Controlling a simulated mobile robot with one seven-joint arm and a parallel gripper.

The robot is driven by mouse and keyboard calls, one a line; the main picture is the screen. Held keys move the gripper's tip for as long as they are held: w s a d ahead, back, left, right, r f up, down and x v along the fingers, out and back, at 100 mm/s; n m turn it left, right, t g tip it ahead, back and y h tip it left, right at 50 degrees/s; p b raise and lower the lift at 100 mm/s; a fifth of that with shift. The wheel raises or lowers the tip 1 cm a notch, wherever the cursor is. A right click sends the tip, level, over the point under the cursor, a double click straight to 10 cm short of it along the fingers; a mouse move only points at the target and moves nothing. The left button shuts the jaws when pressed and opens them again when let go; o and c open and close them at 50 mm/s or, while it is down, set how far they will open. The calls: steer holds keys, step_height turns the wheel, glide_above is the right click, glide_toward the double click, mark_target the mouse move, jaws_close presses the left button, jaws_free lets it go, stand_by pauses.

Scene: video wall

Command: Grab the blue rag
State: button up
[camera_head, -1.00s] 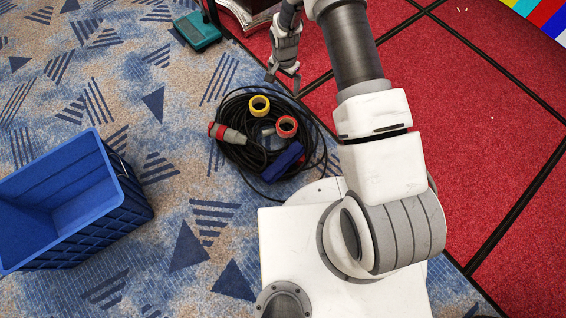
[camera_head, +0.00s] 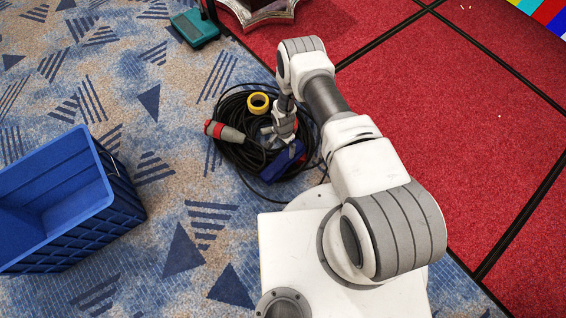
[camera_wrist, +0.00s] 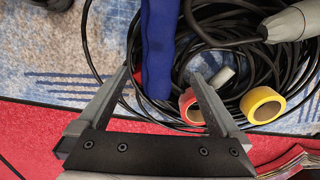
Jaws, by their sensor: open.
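The blue rag (camera_head: 282,163) lies folded on the coiled black cable in the head view, at the coil's lower right. In the wrist view the rag (camera_wrist: 158,45) is a long blue strip running down from the top edge to between my fingers. My gripper (camera_wrist: 161,80) is open, with the lower end of the rag in the gap between its fingertips. In the head view my gripper (camera_head: 278,138) is over the coil, right at the rag and partly in front of it. I cannot tell whether the fingers touch it.
The black cable coil (camera_head: 240,160) holds a red-and-white plug (camera_head: 225,132) and a yellow tape roll (camera_head: 258,103). A red tape roll (camera_wrist: 191,106) is close to my right finger in the wrist view. A blue crate (camera_head: 125,205) stands left. A teal case (camera_head: 195,28) lies at the back.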

mark_target(283, 160)
step_height(283, 160, down, 8)
steer(key=b, duration=0.2)
steer(key=shift+r+b, duration=0.2)
steer(key=shift+b, duration=0.2)
step_height(283, 160, down, 5)
steer(key=b, duration=0.2)
steer(key=shift+s+a+b, duration=0.1)
steer(key=shift+s+b, duration=0.05)
steer(key=shift+b, duration=0.25)
steer(key=shift+r, duration=0.1)
steer(key=c, duration=1.2)
steer(key=shift+r, duration=0.15)
